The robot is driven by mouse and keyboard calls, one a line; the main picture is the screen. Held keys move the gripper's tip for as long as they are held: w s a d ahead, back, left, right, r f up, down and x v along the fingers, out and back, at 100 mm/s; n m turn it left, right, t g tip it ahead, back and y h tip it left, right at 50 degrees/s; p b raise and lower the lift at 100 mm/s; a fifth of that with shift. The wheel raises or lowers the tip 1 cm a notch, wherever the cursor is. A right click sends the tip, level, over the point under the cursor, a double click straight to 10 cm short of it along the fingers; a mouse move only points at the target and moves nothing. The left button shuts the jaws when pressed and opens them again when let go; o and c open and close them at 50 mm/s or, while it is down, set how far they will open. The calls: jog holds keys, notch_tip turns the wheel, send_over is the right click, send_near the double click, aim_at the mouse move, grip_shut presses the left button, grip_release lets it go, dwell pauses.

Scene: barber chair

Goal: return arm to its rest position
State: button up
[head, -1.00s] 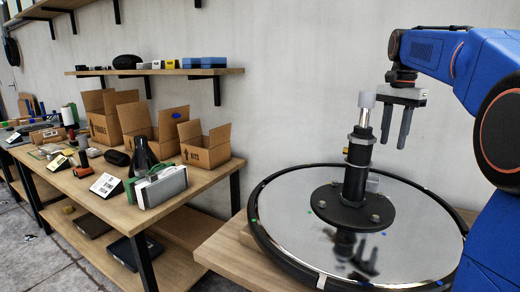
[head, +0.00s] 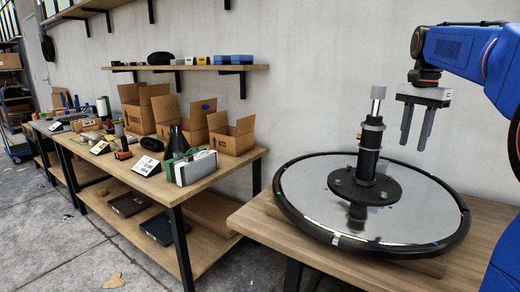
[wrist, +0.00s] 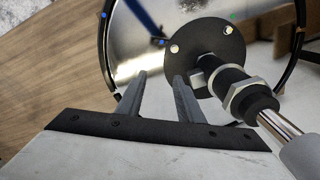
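My gripper (head: 416,125) hangs from my blue arm at the right of the head view, fingers pointing down. Its two grey fingers are apart with nothing between them. It is above the round mirror-like base (head: 420,222) and to the right of the upright black gas-lift post (head: 369,150), apart from it. In the wrist view the open fingers (wrist: 160,85) show over the base, with the post (wrist: 240,90) at the right. A pale cap (head: 378,92) tops the post's bright rod.
The round base lies on a wooden table (head: 260,222). A second workbench (head: 205,187) at the left holds open cardboard boxes (head: 232,138), a green-and-white case (head: 195,167) and tools. A wall shelf (head: 250,68) is behind. Air above the table's left is free.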

jog(key=s+a+f+n+t, duration=0.1)
jog(key=s+a+f+n, duration=0.3)
jog(key=s, duration=0.3)
jog(key=s+a+f+n+t, duration=0.1)
jog(key=s+a+f+n, duration=0.1)
jog(key=s+a+f, duration=0.4)
jog(key=s+a+f+n+t, duration=0.1)
jog(key=s+a+f+n, duration=0.1)
jog(key=s+f, duration=0.6)
jog(key=s+a+f+n+t, duration=0.1)
jog(key=s+f+n, duration=0.3)
jog(key=s+f, duration=0.4)
jog(key=shift+s+a+f+n+t, duration=0.15)
jog(key=shift+s+a+n+t, duration=0.25)
jog(key=shift+a, duration=0.45)
jog(key=shift+a, duration=0.1)
